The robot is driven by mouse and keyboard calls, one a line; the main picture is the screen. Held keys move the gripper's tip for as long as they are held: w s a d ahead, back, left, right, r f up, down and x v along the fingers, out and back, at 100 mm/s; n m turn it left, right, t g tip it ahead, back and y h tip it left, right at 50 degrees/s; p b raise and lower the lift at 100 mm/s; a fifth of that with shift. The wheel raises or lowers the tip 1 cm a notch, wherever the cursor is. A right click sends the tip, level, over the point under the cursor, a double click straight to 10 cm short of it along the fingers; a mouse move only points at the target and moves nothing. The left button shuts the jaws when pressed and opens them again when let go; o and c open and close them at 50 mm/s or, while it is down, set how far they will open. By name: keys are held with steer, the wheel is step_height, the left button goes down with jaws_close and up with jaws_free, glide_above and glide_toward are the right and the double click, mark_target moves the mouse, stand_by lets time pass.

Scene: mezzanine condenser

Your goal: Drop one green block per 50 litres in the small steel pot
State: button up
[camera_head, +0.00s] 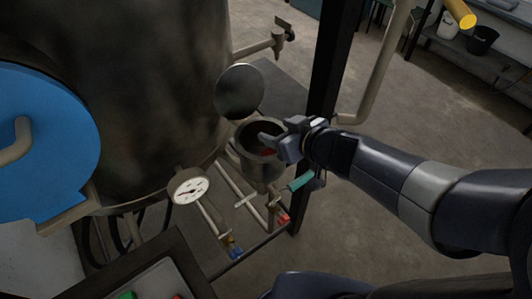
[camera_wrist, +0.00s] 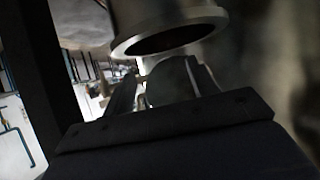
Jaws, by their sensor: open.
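The small steel pot (camera_head: 262,175) stands open beside the large tank, with its round lid (camera_head: 240,91) raised behind it. Something reddish shows inside the pot; I cannot tell what it is. My gripper (camera_head: 273,140) is open at the pot's mouth, reaching in from the right, and I see nothing held in it. In the wrist view my gripper (camera_wrist: 165,85) points towards a round metal rim. A white dial gauge (camera_head: 189,187) is on the front of the tank; its numbers are too small to read.
The large steel tank (camera_head: 145,90) with a blue round door (camera_head: 45,135) fills the left. A dark post (camera_head: 331,65) stands close behind my gripper. Pipes with blue and red valve handles (camera_head: 284,218) run below the pot.

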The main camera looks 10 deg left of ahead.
steer(key=p+v, duration=0.1)
steer(key=v, duration=0.7)
steer(key=shift+s+d, duration=0.2)
steer(key=shift+d, duration=0.05)
steer(key=shift+r, duration=0.1)
steer(key=r+x, duration=0.2)
steer(key=x, duration=0.7)
steer(key=shift+w+a+f, duration=0.2)
steer(key=shift+w+a, duration=0.35)
steer(key=shift+a, duration=0.1)
